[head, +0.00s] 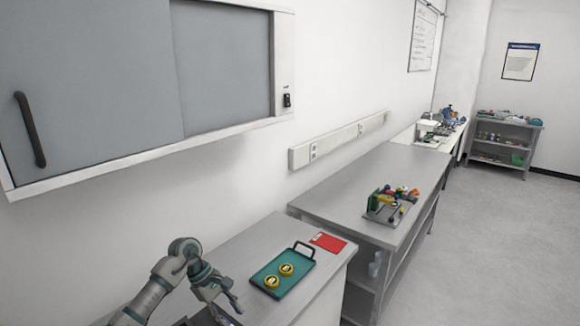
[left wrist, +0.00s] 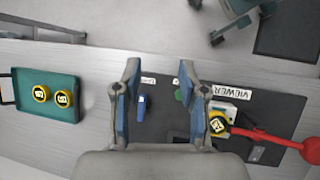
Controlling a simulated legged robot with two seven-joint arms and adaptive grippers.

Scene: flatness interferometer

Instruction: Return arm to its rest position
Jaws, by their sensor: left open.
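My left arm comes in from the lower left of the head view, and its gripper (head: 228,300) hangs low over the near bench, left of the teal tray. In the left wrist view my left gripper (left wrist: 159,66) is open, its blue-padded fingers wide apart with nothing gripped. Below it lies a dark panel (left wrist: 270,108) with a "VIEWER" label, and a small blue lever (left wrist: 141,105) shows between the fingers. Right of the fingers, a red-handled arm (left wrist: 270,137) reaches to a round yellow-and-black piece (left wrist: 217,125). My right gripper is in neither view.
A teal tray (head: 298,284) with two yellow round pieces (head: 279,275) stands on the near bench, beside a red card (head: 328,242). A wall cabinet (head: 130,75) hangs above. Another bench (head: 345,205) with a coloured assembly (head: 393,200) stands beyond. Floor at right is clear.

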